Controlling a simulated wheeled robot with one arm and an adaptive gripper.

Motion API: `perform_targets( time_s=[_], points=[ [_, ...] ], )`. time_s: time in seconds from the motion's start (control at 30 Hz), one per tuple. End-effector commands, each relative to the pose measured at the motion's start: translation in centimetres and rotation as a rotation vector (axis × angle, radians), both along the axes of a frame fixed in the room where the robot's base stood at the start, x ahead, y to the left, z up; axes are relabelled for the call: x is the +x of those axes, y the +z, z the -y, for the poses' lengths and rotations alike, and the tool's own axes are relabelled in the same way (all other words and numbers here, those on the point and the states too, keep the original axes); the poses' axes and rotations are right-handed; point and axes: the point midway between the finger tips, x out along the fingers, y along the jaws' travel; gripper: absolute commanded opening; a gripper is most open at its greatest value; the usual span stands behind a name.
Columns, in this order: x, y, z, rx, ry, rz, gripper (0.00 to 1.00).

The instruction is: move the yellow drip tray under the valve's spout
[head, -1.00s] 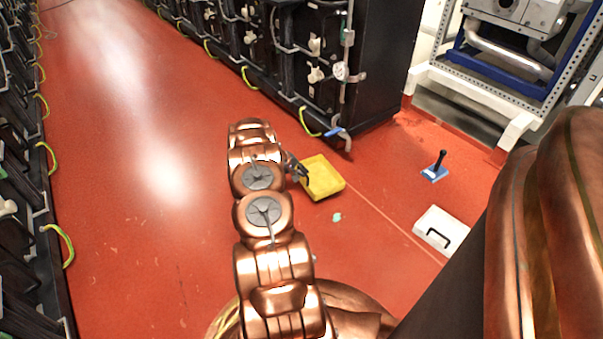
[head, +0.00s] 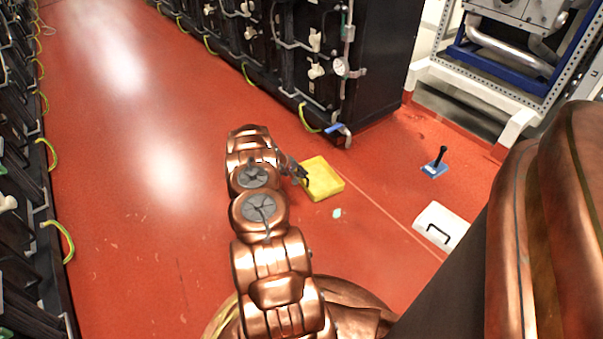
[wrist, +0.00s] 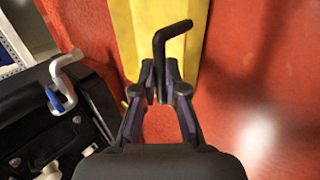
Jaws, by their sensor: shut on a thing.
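The yellow drip tray (head: 328,182) is at floor level in the open aisle, in front of the dark cabinet's corner. In the wrist view the tray (wrist: 125,30) runs under the fingertips. My gripper (head: 302,175) is at its left edge. In the wrist view my gripper (wrist: 162,95) is shut on the tray's bent black handle (wrist: 160,55). The valve's spout (wrist: 66,60) also shows left in the wrist view. The tray is apart from the spout.
A small pale patch (head: 337,212) marks the floor just nearer than the tray. A blue block with a black handle (head: 435,168) and a white box (head: 441,226) stand to the right. A white-framed rack (head: 480,92) is beyond. The red aisle at left is clear.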

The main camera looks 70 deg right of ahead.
Motion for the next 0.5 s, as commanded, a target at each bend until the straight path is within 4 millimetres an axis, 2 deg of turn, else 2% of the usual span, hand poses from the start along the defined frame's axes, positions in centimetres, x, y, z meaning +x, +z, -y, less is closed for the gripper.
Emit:
perform_targets(
  time_s=[0.5],
  points=[
    [-0.01,-0.41,0.00,0.000,0.000,0.000,0.00]
  ],
)
